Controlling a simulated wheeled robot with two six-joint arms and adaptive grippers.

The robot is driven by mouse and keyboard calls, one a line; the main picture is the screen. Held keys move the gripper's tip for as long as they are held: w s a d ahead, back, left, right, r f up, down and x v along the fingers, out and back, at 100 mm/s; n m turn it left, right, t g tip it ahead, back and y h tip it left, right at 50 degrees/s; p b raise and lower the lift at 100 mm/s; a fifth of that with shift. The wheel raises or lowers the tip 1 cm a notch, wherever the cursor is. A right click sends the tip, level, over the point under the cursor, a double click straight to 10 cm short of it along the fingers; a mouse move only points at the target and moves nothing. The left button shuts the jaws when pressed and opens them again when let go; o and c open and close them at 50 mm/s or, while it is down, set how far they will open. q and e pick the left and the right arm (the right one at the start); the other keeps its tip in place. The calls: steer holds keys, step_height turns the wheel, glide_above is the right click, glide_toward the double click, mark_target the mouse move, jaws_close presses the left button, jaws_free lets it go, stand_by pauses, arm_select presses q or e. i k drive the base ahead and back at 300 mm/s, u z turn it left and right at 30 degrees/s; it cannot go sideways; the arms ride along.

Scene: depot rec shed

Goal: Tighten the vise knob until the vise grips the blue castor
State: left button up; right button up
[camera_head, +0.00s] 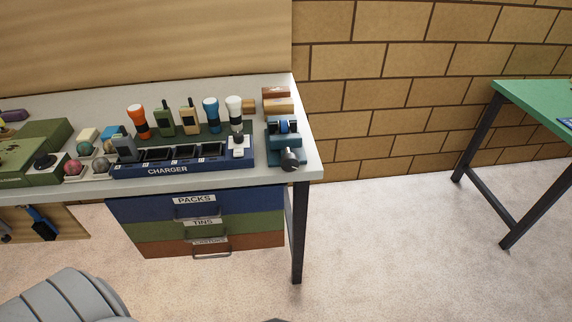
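The teal vise (272,143) stands at the right end of the white workbench, close to the front corner. Its dark round knob (290,159) faces the front edge. The blue castor (284,126) appears to sit between the jaws at the top of the vise. It is too small to tell whether the jaws touch it. Neither of my grippers is in view.
The blue charger (215,162) stands left of the vise, with torches and radios behind it. Wooden blocks (277,103) lie behind the vise. Drawers (205,225) hang below the bench (308,150). Open floor (390,250) lies right, before a green table (535,108).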

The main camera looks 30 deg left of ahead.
mark_target(290, 162)
steer(key=k, duration=1.25)
steer(key=u, duration=0.75)
steer(key=i, duration=1.4)
steer(key=z, duration=0.4)
